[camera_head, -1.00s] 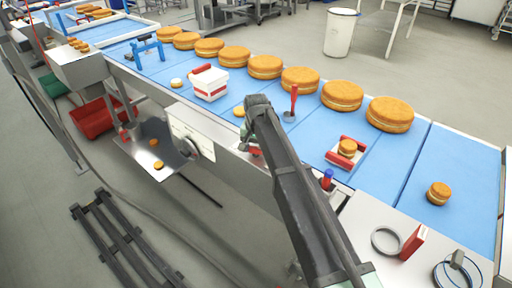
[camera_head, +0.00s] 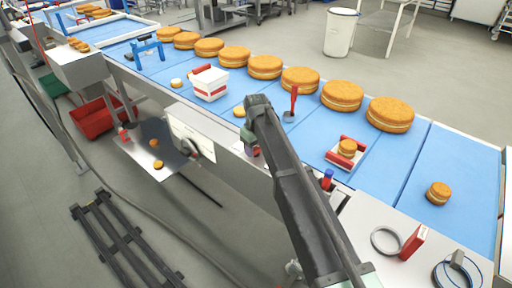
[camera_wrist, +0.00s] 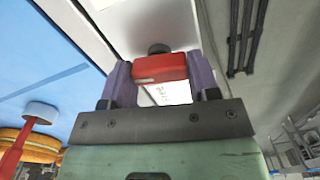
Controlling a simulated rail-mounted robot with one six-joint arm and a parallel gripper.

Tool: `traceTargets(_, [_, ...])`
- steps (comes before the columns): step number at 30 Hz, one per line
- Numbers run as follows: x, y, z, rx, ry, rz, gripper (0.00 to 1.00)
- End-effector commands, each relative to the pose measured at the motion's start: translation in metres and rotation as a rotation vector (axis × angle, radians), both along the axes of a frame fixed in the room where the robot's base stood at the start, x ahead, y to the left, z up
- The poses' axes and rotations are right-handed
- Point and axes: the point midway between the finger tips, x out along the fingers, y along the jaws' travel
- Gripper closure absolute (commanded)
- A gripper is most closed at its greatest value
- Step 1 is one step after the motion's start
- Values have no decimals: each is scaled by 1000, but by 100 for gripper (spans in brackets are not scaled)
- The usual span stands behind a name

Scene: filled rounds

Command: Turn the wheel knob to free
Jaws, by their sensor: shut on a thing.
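A red block-shaped knob (camera_wrist: 160,69) shows at the middle of the wrist view, with a round dark hub (camera_wrist: 158,48) just beyond it. I take it for the wheel knob. My gripper (camera_wrist: 159,75) has its two purple fingers on either side of this red knob and is shut on it. A white label with print shows below the knob, partly covered; I cannot read it. In the head view my gripper (camera_head: 251,151) is at the front side of the blue conveyor, and my arm hides most of the knob there.
Large filled rounds (camera_head: 300,80) stand in a row on the blue belt (camera_head: 408,185). A red upright handle (camera_head: 293,98), a white box (camera_head: 210,90) and a red holder (camera_head: 334,155) with a small round are near my arm. A red crate (camera_head: 92,122) is below at left.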

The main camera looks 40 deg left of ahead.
Motion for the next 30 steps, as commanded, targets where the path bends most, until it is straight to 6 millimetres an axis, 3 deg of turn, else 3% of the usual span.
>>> traceTargets(11, [0,0,0,0,0,172,68])
traceTargets(27, [0,0,0,-1,0,200,68])
traceTargets(28, [0,0,0,-1,0,200,41])
traceTargets(30, [0,0,0,-1,0,199,31])
